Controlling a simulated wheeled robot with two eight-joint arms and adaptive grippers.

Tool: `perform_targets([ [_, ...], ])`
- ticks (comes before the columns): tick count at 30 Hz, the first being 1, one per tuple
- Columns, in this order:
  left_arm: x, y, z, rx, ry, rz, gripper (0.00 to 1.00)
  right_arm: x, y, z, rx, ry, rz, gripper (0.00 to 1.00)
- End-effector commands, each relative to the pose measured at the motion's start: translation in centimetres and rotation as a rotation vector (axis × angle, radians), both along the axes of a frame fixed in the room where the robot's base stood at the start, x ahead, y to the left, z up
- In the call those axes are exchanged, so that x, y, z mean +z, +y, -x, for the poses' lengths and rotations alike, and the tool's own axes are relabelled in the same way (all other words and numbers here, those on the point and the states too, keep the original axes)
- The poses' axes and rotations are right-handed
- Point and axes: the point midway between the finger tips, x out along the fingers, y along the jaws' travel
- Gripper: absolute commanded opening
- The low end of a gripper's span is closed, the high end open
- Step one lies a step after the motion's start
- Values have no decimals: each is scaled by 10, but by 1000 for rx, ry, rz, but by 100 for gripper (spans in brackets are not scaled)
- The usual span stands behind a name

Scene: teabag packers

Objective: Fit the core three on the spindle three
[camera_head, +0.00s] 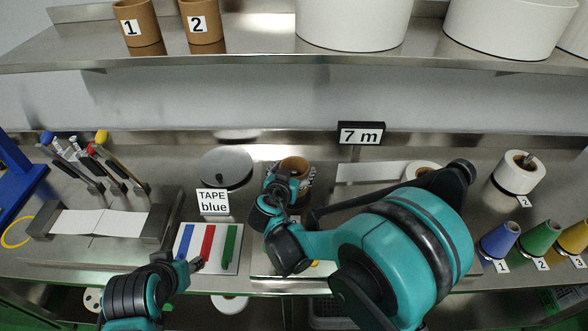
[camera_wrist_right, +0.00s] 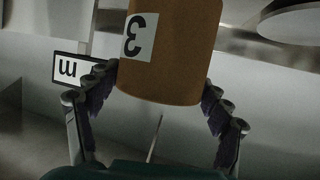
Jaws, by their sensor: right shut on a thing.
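Core three (camera_wrist_right: 172,75) is a brown cardboard tube with a "3" label in the right wrist view. In the head view its open top (camera_head: 294,164) shows above my right gripper (camera_head: 292,184). The right gripper's fingers (camera_wrist_right: 158,98) close on both sides of the core near one end, holding it. My left gripper (camera_head: 192,265) is low at the left, by the front edge of the tape board; its jaws are too small to read. I cannot make out spindle three in either view; my right arm covers part of the bench.
Cores one (camera_head: 137,22) and two (camera_head: 202,20) stand on the upper shelf. A grey disc (camera_head: 226,168) lies behind the "TAPE blue" sign (camera_head: 213,202). A white roll (camera_head: 519,172) and numbered cones (camera_head: 540,238) are at right.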

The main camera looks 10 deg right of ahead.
Motion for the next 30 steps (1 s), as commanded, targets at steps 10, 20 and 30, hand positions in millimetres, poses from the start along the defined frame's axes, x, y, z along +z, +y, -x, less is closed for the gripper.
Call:
perform_targets([
  [10, -9, 0, 0, 0, 0, 0, 40, -10, 0, 0, 0, 0, 0, 47],
  [20, -17, 0, 0, 0, 0, 0, 40, -18, 0, 0, 0, 0, 0, 47],
  [30, -25, 0, 0, 0, 0, 0, 40, -27, 0, 0, 0, 0, 0, 47],
])
